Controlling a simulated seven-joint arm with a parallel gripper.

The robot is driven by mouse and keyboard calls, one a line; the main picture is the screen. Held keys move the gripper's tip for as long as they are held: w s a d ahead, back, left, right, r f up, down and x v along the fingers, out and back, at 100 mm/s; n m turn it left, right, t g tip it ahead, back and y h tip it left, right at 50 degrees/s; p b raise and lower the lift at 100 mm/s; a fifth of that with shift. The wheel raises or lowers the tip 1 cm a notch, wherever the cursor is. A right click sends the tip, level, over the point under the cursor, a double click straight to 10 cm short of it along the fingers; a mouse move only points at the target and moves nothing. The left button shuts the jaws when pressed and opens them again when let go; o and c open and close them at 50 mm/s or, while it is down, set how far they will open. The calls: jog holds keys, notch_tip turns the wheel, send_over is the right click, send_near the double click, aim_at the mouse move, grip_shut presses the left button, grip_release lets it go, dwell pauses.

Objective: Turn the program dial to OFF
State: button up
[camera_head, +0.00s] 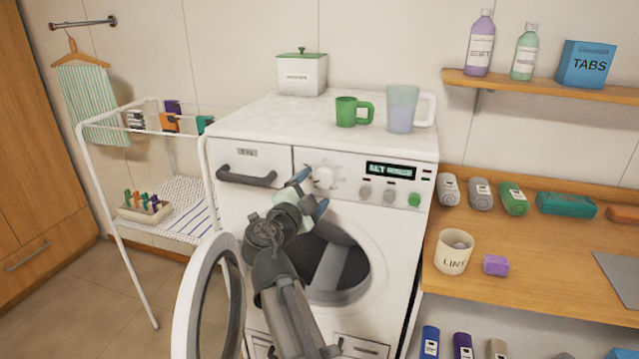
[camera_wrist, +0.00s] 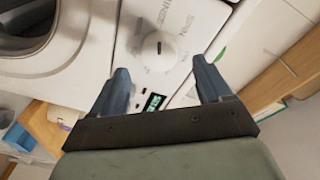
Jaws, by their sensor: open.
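The program dial (camera_head: 324,176) is a round white knob on the front panel of the white washing machine (camera_head: 398,233). In the wrist view the dial (camera_wrist: 158,55) shows a short dark pointer mark, with printed labels around it, one reading SPIN. I cannot make out an OFF label or which label the pointer meets. My gripper (camera_head: 309,194) is open in front of the panel, close to the dial. In the wrist view my gripper's blue-grey fingers (camera_wrist: 160,76) are spread wide, and the dial lies between and beyond their tips. I see no contact.
A lit display (camera_head: 391,170), small grey knobs (camera_head: 365,192) and a green button (camera_head: 414,200) are right of the dial. The detergent drawer (camera_head: 252,163) is left. The round door (camera_head: 190,300) stands open below left. A green mug (camera_head: 346,112) stands on top.

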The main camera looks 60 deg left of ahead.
aim_at(322, 180)
jog(key=shift+x, duration=2.05)
jog(key=shift+c, duration=0.3)
jog(key=c, duration=1)
